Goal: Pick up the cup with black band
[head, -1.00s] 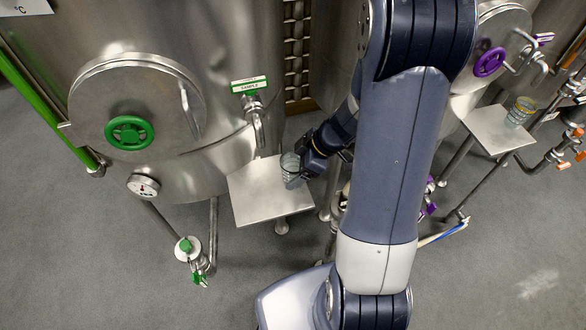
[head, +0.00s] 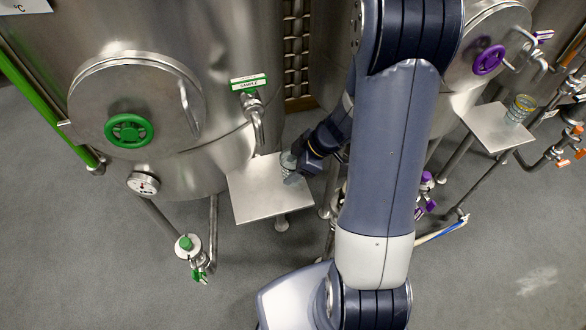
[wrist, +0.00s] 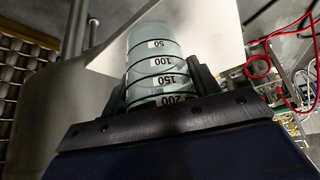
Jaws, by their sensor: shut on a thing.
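The clear cup with black bands (wrist: 152,62) fills the middle of the wrist view, with the printed marks 50, 100, 150 and 200 on its side. My gripper (wrist: 160,86) is shut on it, one finger on each side. In the head view the cup (head: 288,164) is over the right part of a square metal shelf (head: 262,200) below the sample tap. My gripper (head: 302,160) reaches it from the right. I cannot tell whether the cup's base touches the shelf. My gripper partly hides the cup.
A second clear cup with a yellowish band (head: 520,108) stands on another shelf (head: 490,127) at the right. The sample tap (head: 254,115) hangs from the large tank close behind the cup. A green-handled valve (head: 187,246) is low at the left. Grey floor is open in front.

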